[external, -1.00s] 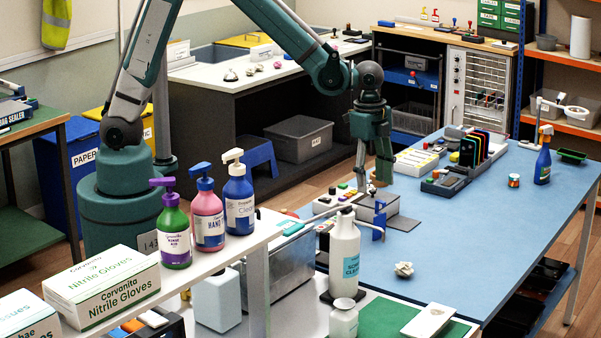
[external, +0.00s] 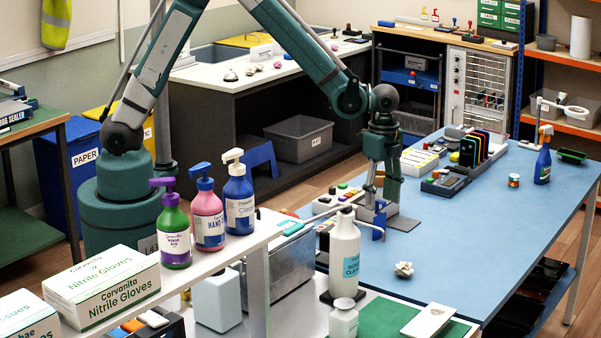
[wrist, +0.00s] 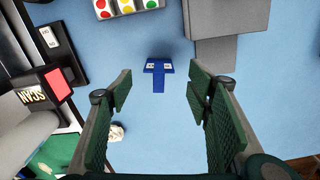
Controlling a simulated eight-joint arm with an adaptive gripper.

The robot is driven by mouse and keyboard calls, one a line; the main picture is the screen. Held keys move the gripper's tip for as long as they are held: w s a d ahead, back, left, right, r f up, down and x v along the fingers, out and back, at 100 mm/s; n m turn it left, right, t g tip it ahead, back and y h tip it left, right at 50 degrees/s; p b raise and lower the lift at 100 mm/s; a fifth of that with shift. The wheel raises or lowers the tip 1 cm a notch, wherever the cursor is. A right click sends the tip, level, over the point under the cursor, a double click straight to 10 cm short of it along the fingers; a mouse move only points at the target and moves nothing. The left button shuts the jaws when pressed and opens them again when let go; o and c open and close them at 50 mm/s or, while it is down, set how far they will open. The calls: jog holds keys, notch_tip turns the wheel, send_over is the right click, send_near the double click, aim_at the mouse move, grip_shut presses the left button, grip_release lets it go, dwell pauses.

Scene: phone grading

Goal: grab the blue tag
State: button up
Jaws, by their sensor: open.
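The blue tag (wrist: 157,73) shows in the wrist view as a small blue T-shaped piece with two pale marks, on the blue table top. In the external view a small blue upright piece (external: 380,222), which seems to be the same tag, stands just below my gripper (external: 379,200). In the wrist view my gripper (wrist: 159,88) is open and empty, its green-padded fingers wide apart. The tag lies between and beyond the fingertips, and neither finger touches it.
A grey block (wrist: 213,22) on a grey plate stands right of the tag. A tray of coloured buttons (wrist: 128,6) is beyond it. A crumpled white scrap (external: 403,269) lies nearby, and a white bottle (external: 344,255) stands to the left. The table's right side is mostly clear.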

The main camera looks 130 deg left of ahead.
aim_at(380, 213)
jog(key=shift+f, duration=1.1)
jog(key=shift+d+f+b, duration=0.1)
jog(key=shift+f+b, duration=0.2)
jog(key=shift+f, duration=2.35)
jog(key=shift+c, duration=0.5)
jog(key=c, duration=1.1)
